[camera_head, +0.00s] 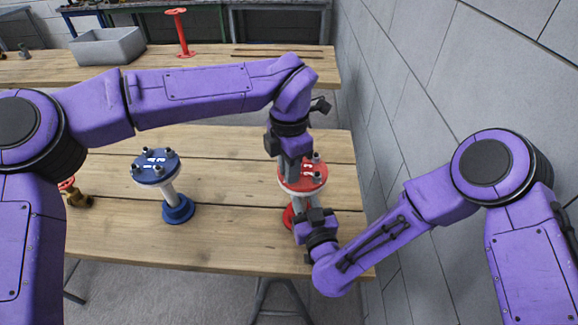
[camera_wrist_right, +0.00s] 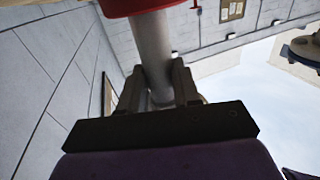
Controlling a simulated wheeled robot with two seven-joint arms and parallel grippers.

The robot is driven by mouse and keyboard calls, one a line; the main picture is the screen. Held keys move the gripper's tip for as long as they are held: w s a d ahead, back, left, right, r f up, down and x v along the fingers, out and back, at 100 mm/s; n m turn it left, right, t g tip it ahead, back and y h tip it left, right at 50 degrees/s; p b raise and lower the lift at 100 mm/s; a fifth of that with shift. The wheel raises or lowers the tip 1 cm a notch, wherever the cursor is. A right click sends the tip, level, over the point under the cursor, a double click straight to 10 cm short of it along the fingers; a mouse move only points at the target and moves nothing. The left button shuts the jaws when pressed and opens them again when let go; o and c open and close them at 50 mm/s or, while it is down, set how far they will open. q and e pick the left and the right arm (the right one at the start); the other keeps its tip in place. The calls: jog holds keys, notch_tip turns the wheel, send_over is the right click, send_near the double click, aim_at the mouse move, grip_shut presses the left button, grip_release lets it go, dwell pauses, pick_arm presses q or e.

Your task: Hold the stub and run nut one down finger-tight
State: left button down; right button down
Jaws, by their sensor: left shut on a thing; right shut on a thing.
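The red stub (camera_head: 311,186) stands upright on the right part of the near table, with a red round top flange, a grey pipe and a red foot. Dark bolts or nuts (camera_head: 317,177) stand up from the flange. My left gripper (camera_head: 291,172) points down at the flange's left side and is shut; its fingers hide the nut there. My right gripper (camera_head: 300,222) is shut on the stub's pipe below the flange. In the right wrist view its fingers (camera_wrist_right: 158,92) close around the grey pipe (camera_wrist_right: 152,50), under the red flange (camera_wrist_right: 135,6).
A blue flanged stub (camera_head: 157,168) with several bolts stands left on the near table (camera_head: 235,225). A grey bin (camera_head: 108,47) and a red stand (camera_head: 182,35) are on the back table. A block wall (camera_head: 420,100) rises close on the right.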

pick_arm(q)
jog(key=m, duration=0.4)
jog(key=shift+r, duration=0.1)
jog(key=shift+m, duration=2.1)
jog(key=c, duration=1)
grip_release()
notch_tip(320, 180, up, 12)
jog(key=shift+f, duration=0.1)
pick_arm(e)
jog(key=c, duration=0.7)
grip_release()
jog(key=shift+s, duration=0.1)
